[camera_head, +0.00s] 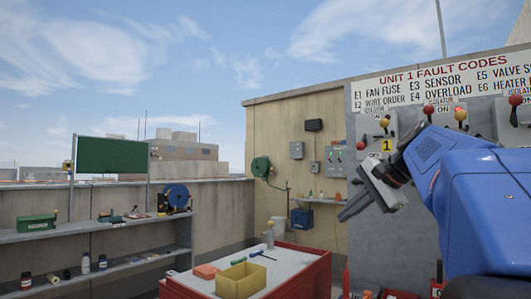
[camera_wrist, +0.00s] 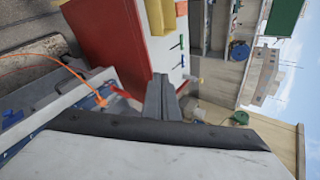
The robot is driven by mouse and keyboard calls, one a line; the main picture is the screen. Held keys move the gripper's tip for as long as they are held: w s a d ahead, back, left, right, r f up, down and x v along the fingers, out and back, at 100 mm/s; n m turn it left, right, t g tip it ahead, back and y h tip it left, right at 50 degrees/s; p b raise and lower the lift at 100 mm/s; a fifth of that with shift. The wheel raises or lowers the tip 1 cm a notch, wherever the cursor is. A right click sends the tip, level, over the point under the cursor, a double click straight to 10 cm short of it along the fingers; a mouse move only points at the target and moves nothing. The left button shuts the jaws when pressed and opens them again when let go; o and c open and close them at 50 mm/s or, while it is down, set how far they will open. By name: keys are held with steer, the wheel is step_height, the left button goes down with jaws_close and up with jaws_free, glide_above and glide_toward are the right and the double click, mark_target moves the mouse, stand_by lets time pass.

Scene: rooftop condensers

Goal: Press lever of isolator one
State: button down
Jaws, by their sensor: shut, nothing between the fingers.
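More isolators with ball-ended levers (camera_head: 428,109) stand to the right, under the fault code sign (camera_head: 432,80). A red bench (camera_head: 310,275) with a yellow bin (camera_head: 240,281) stands lower left. A grey shelf (camera_head: 90,226) runs along the left wall. An orange cable (camera_wrist: 45,62) shows in the wrist view.

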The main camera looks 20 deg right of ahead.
mark_target(363, 141)
steer(key=s+d+r+m+t, duration=0.2)
steer(key=s+d+r, duration=0.3)
steer(key=d+r, duration=0.5)
steer(key=s+d+r+m+t+h, duration=0.1)
steer(key=s+d+r+m+t, duration=0.2)
steer(key=d+r, duration=0.8)
step_height(363, 141, up, 2)
steer(key=shift+s+r+m, duration=0.2)
steer(key=shift+s+m, duration=0.5)
steer(key=shift+s, duration=0.25)
steer(key=x, duration=2)
steer(key=shift+s+a+r, duration=0.15)
steer(key=shift+a+r, duration=0.1)
steer(key=shift+r, duration=0.15)
steer(key=shift+s+a+r, duration=0.15)
steer(key=shift+a+r, duration=0.2)
steer(key=shift+r, duration=0.35)
steer(key=shift+s+a+r, duration=0.2)
steer(key=shift+a+r, duration=0.1)
steer(key=shift+r, duration=0.4)
